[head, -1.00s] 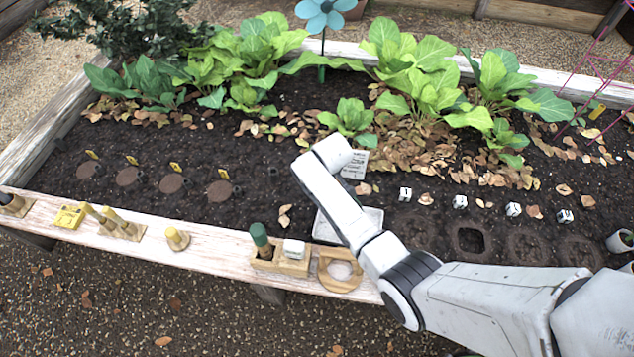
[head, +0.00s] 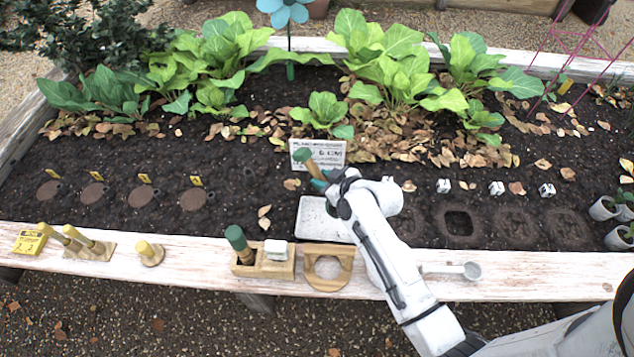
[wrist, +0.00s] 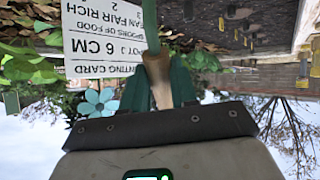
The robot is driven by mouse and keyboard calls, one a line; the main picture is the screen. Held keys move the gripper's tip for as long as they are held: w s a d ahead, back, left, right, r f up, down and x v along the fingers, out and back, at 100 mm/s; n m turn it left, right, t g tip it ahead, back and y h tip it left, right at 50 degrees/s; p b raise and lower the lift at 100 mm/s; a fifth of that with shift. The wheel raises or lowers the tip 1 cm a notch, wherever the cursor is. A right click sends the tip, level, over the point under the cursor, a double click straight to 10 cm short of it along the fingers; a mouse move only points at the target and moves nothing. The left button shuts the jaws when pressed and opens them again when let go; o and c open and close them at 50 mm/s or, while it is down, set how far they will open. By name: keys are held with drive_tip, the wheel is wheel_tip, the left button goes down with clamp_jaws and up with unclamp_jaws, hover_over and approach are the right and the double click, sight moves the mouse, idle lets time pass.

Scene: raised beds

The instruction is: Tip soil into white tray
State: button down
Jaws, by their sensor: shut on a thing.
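The white tray (head: 312,222) lies on the dark soil near the bed's front edge, partly covered by my arm. Its visible floor looks mostly bare. My gripper (head: 322,184) is above the tray's back edge, in front of the white planting card. It is shut on a wooden handle (head: 325,168) with a green end. In the wrist view the handle (wrist: 158,80) stands between the green fingers (wrist: 157,68).
The planting card (head: 330,152) stands just behind the tray. A wooden holder (head: 265,262) with a green-topped tool, a wooden ring stand (head: 326,270) and a metal scoop (head: 455,270) sit on the front plank. Leafy plants (head: 390,60) fill the back; a square hole (head: 458,222) lies right.

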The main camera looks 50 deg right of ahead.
drive_tip(key=shift+s+d+m+t+b, duration=0.15)
drive_tip(key=shift+s+t+b, duration=0.65)
drive_tip(key=shift+b, duration=1)
drive_tip(key=shift+s+d+m+t+b, duration=0.15)
drive_tip(key=shift+s+t+b, duration=0.6)
drive_tip(key=shift+b, duration=1)
drive_tip(key=shift+s+a+r+t+b, duration=0.1)
drive_tip(key=shift+s+r+t+b, duration=0.25)
drive_tip(key=shift+b, duration=0.65)
